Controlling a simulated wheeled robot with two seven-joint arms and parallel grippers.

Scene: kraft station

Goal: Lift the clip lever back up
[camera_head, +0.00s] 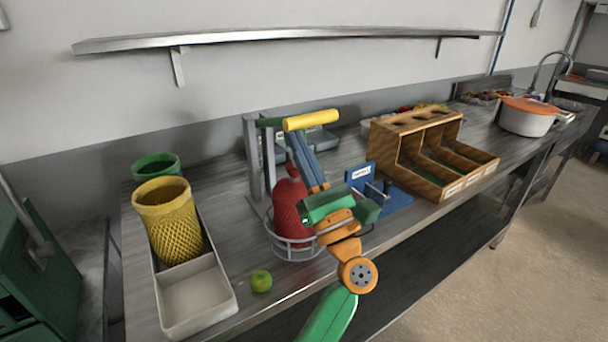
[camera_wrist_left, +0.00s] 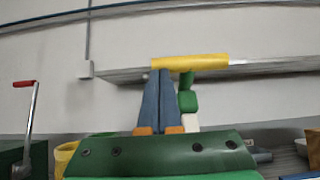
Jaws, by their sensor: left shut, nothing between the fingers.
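The clip lever is a yellow bar handle (camera_head: 311,120) on a green arm, at the top of a metal post stand (camera_head: 252,160). The yellow handle also shows in the left wrist view (camera_wrist_left: 205,62), roughly level. My left gripper (camera_head: 291,136) has its blue-grey fingers shut with nothing between them. It also shows in the left wrist view (camera_wrist_left: 161,72). Its tips point up and lie just under the handle's left part; I cannot tell whether they touch it. A red net bag (camera_head: 288,208) stands upright in a wire basket (camera_head: 294,250) below. My right gripper is not in view.
A white tray (camera_head: 195,300) with a yellow mesh sleeve (camera_head: 165,205) stands at left, a green apple (camera_head: 261,281) beside it. A blue stand (camera_head: 397,202) and a wooden bin rack (camera_head: 440,185) stand at right. A metal shelf (camera_head: 290,37) runs along the wall above.

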